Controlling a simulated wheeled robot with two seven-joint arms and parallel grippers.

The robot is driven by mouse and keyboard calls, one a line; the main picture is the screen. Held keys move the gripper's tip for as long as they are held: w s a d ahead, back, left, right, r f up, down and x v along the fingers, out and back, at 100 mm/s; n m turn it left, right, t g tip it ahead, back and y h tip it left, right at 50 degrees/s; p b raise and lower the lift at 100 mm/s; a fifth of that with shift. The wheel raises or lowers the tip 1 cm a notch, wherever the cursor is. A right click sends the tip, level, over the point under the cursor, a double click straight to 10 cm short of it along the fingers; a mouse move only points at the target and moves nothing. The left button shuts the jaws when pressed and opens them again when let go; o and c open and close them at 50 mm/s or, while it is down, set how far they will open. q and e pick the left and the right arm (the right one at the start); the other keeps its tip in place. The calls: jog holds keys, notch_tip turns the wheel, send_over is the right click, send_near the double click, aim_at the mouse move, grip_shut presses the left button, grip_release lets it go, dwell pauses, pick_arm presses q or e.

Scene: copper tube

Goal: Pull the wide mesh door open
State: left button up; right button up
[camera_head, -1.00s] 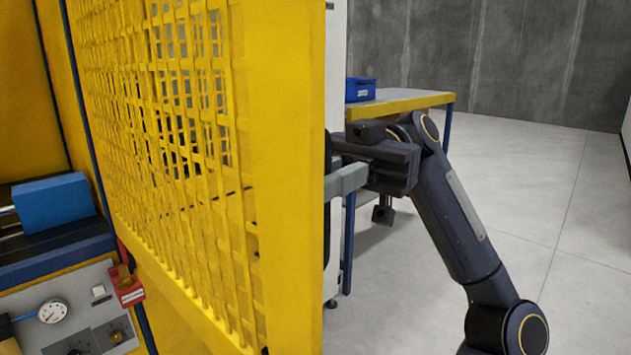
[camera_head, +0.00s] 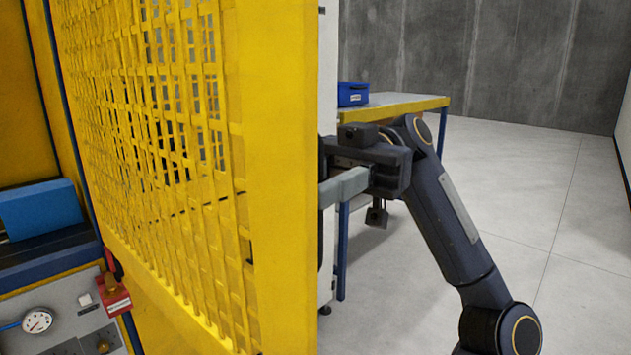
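The wide yellow mesh door (camera_head: 279,200) stands swung open toward me, seen at a steep angle, with its free edge at the middle of the view. A grey handle (camera_head: 345,186) sticks out from the far side of that edge. My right gripper (camera_head: 366,178) is at the handle's outer end, right of the door. Its jaws are dark and partly hidden by the handle and its own body, so I cannot tell whether they grip it. My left gripper is not in view.
A table (camera_head: 405,103) with a blue bin (camera_head: 353,94) stands beyond my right arm. The floor at right is clear.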

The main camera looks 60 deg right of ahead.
jog(key=shift+d, duration=0.15)
jog(key=d+p, duration=0.1)
jog(key=d, duration=0.6)
jog(key=shift+s+d, duration=0.2)
jog(key=shift+d, duration=0.05)
